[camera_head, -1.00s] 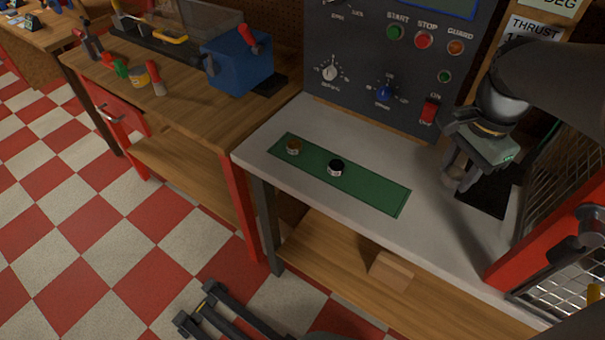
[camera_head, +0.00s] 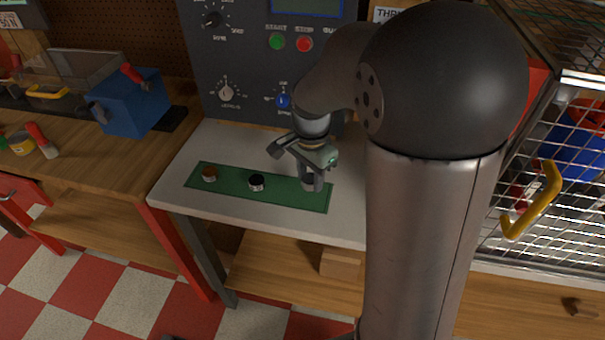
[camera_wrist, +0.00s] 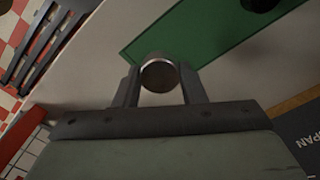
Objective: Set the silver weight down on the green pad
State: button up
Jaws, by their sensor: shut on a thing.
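The green pad (camera_head: 230,186) lies flat on the grey-white bench top, and it also shows in the wrist view (camera_wrist: 205,30). My gripper (camera_head: 313,175) points down over the pad's right end in the head view. It is shut on the silver weight (camera_wrist: 160,75), a short round metal piece seen from its end between the two fingers. In the head view the weight (camera_head: 311,185) shows small and low between the fingers. I cannot tell whether it touches the pad. A brown-topped weight (camera_head: 209,173) and a black-topped weight (camera_head: 256,181) stand on the pad to the left.
The control panel (camera_head: 250,60) with buttons and knobs rises behind the bench. A mesh guard (camera_head: 560,190) with a yellow handle is at the right. My arm covers the bench's right part. A wooden block (camera_head: 341,263) sits on the shelf below. Bare bench top (camera_head: 230,140) lies behind the pad.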

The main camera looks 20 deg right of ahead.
aim_at(307, 194)
jog(key=shift+w+f, duration=0.75)
jog(key=shift+f, duration=0.1)
jog(key=shift+w+a+f, duration=0.1)
jog(key=shift+f, duration=1.55)
jog(key=shift+f, duration=0.15)
jog(key=o, duration=1.1)
